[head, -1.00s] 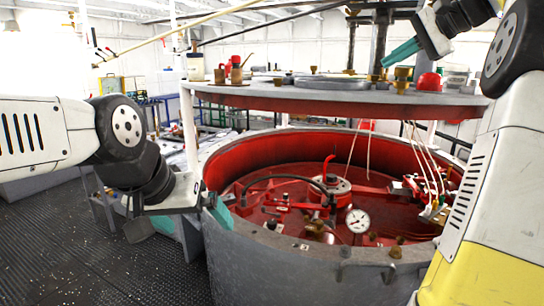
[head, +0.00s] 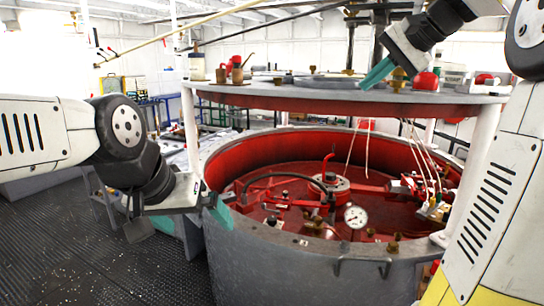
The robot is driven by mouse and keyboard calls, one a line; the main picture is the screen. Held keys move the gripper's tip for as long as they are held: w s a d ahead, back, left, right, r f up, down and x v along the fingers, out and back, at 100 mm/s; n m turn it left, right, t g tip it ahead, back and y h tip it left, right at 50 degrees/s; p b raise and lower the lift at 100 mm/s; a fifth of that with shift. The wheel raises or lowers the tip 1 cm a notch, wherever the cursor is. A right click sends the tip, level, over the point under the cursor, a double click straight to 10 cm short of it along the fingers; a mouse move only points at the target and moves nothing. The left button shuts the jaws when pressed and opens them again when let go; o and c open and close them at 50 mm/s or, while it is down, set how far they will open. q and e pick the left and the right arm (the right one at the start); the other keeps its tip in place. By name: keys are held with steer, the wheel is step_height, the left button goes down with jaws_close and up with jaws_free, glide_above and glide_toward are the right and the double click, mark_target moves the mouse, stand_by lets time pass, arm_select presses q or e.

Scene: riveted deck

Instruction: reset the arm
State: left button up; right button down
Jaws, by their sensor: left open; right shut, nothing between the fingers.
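My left gripper (head: 180,223) hangs at the outer left wall of the big round tank (head: 275,262). Its fingers are spread wide, one teal finger beside the tank rim and the other out to the left over the floor. Nothing shows between them. My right gripper (head: 376,74) is at the upper right, pointing down and left. Its teal fingers are together and empty, and in the picture their tips overlap the raised round lid plate (head: 440,96). Whether they touch the plate I cannot tell. My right arm's white and yellow links fill the right edge.
The tank's red interior holds a pressure gauge (head: 356,216), pipes and valves. Red domes (head: 426,81), brass fittings and small pots (head: 237,73) stand on the plate. A white post (head: 190,125) stands left of the tank. Dark textured floor (head: 70,250) is open at lower left.

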steer(key=s+a+f+n+h, duration=0.2)
steer(key=s+a+f+n, duration=0.2)
steer(key=s+f, duration=0.7)
steer(key=s+a+f+n+g+h, duration=0.1)
steer(key=s+a+f+n, duration=0.3)
steer(key=s+f, duration=0.7)
steer(key=shift+s+a+f+n+h, duration=0.3)
steer(key=shift+a+f+h, duration=0.1)
steer(key=shift+a+f, duration=0.3)
